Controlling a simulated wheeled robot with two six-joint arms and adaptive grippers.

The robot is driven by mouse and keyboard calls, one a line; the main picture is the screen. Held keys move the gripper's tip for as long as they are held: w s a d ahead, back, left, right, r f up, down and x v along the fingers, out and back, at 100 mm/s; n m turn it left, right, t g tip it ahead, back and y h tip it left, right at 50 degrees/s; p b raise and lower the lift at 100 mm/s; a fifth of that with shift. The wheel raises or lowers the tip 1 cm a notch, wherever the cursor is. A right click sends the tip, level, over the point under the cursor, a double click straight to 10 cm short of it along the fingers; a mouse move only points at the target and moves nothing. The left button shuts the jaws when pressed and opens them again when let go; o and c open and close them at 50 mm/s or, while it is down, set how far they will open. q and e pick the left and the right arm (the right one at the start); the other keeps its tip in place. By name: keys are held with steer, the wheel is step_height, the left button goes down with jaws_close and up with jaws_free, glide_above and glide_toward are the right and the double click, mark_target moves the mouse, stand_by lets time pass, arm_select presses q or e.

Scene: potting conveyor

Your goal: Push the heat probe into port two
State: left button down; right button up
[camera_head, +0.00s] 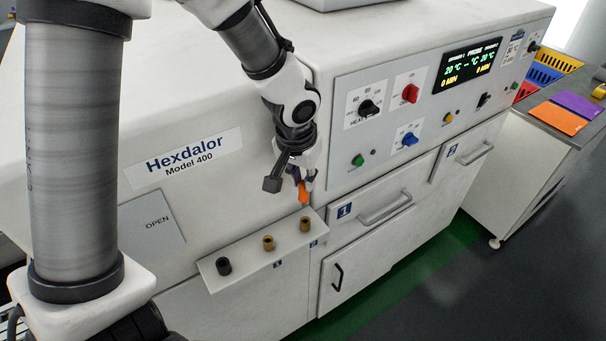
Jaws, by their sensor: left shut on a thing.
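My left gripper (304,184) is shut on the orange heat probe (303,193), which points down. Much of the probe is hidden in the jaws. The probe's lower end is above the right brass port (305,224), with a small gap showing in this view. I cannot tell if they are exactly in line. That port stands on a white ledge (246,272) by a small label that looks like "2". Another brass port (268,243) is to its left, near label "1". A black socket (224,266) is at the ledge's left end. My right gripper is not in view.
The white Hexdalor machine fills the middle. Its control panel (425,104) with knobs and a display (467,66) is right of the gripper. Drawers with handles (385,208) lie below it. A side table (560,92) with coloured trays stands at right.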

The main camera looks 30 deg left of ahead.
mark_target(303, 185)
arm_select(q)
steer(key=shift+w+d+f+b, duration=0.15)
steer(key=shift+w+f+b, duration=0.15)
steer(key=shift+f, duration=0.2)
steer(key=shift+w+d+f+b, duration=0.15)
steer(key=shift+w+f, duration=0.15)
steer(key=shift+f, duration=0.2)
steer(key=shift+a+f+b, duration=0.1)
steer(key=shift+f+b, duration=0.2)
steer(key=shift+s+a+f+b, duration=0.2)
steer(key=shift+s+f+b, duration=0.2)
steer(key=shift+f+b, duration=0.35)
steer(key=shift+w+d+f, duration=0.15)
steer(key=shift+w+f, duration=0.05)
steer(key=shift+w, duration=0.05)
steer(key=shift+s+r, duration=0.1)
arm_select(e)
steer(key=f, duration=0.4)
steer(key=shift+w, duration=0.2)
arm_select(q)
steer(key=shift+s, duration=0.1)
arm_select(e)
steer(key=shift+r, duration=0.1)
